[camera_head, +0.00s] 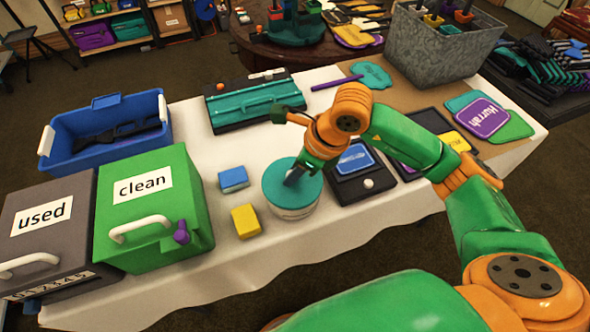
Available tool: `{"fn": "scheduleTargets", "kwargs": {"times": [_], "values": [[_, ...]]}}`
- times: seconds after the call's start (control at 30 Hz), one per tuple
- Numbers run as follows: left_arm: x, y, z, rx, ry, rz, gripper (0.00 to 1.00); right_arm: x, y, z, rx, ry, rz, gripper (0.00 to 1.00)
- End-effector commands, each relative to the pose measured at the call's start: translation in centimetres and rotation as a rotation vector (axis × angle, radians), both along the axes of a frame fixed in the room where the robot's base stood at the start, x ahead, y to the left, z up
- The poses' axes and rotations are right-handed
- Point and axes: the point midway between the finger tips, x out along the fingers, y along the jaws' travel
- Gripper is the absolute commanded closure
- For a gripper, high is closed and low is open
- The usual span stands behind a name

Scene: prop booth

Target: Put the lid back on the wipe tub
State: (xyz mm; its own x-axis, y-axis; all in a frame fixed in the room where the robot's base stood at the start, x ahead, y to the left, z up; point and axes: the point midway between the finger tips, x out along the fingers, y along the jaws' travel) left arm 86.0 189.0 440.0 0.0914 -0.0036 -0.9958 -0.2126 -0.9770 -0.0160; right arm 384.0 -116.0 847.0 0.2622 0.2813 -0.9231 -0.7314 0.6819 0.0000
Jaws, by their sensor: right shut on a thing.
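The wipe tub (293,212) is a short white round tub standing on the white-covered table, near its front edge. Its teal round lid (277,182) is at the tub's top and looks about level and centred over it. From this angle I cannot tell whether the lid is fully seated or just above the rim. My right gripper (293,177) reaches down from the right and is shut on the lid near its middle. The fingertips are small and dark here, and the part they grip is mostly hidden. My left gripper is out of view.
A blue block (233,179) and a yellow block (246,221) lie left of the tub. Green "clean" (150,215) and grey "used" (45,225) boxes stand further left. A blue bin (75,150), teal case (255,103) and grey crate (440,55) are behind. A dark panel (365,185) lies right.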

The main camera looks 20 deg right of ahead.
Motion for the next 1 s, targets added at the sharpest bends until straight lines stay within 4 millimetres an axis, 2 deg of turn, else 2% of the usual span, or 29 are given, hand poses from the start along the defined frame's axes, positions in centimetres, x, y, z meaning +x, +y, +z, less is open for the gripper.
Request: {"fn": "scheduleTargets", "kwargs": {"times": [0.23,0.27,0.37,0.4,0.6,0.63,0.7,0.73,1.0], "values": [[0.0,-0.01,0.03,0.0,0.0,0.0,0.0,0.0,0.0,0.03,0.0,0.0,0.0,1.0],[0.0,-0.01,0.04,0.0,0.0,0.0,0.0,0.0,0.0,0.03,0.0,0.0,0.0,0.68],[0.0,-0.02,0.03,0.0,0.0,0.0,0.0,-0.01,0.01,0.02,0.0,0.0,0.0,0.41],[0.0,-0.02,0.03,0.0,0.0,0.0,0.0,-0.01,0.01,0.02,0.0,0.0,0.0,0.36],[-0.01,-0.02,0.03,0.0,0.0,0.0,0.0,-0.01,0.0,0.02,0.0,0.0,0.0,0.36],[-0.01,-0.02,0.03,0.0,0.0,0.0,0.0,-0.01,0.0,0.01,0.0,0.0,0.0,0.3],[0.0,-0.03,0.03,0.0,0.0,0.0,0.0,-0.01,0.0,0.01,0.0,0.0,0.0,0.11],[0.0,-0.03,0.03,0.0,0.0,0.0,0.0,-0.01,0.0,0.01,0.0,0.0,0.0,0.06],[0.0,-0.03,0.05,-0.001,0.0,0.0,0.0,-0.01,0.0,0.04,0.0,0.0,0.0,0.06]]}}
